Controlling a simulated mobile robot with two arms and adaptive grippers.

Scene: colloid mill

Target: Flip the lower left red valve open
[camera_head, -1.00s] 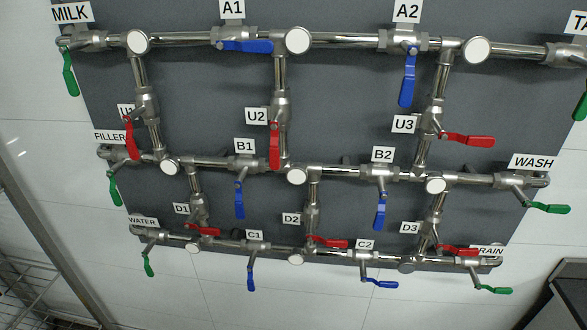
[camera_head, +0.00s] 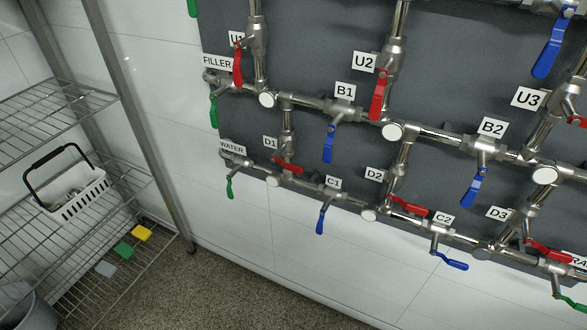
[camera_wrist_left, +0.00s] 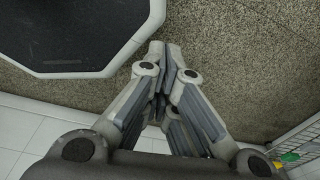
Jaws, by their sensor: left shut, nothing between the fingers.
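The lower left red valve handle (camera_head: 286,165) is at label D1 in the head view. It lies crosswise to its near-vertical pipe (camera_head: 288,130), just above the lowest pipe row. Other red handles are at U1 (camera_head: 238,65), U2 (camera_head: 379,95), D2 (camera_head: 408,206) and D3 (camera_head: 549,251). U1 and U2 hang along their pipes. My left gripper (camera_wrist_left: 163,75) shows only in the left wrist view, shut and empty above the speckled floor, with no valve near it. My right gripper is in neither view.
Blue handles (camera_head: 328,142) and a green handle (camera_head: 230,187) sit close around D1. A wire shelf rack (camera_head: 72,125) with a white basket (camera_head: 75,197) stands at the left. The floor (camera_head: 260,285) below the panel is clear.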

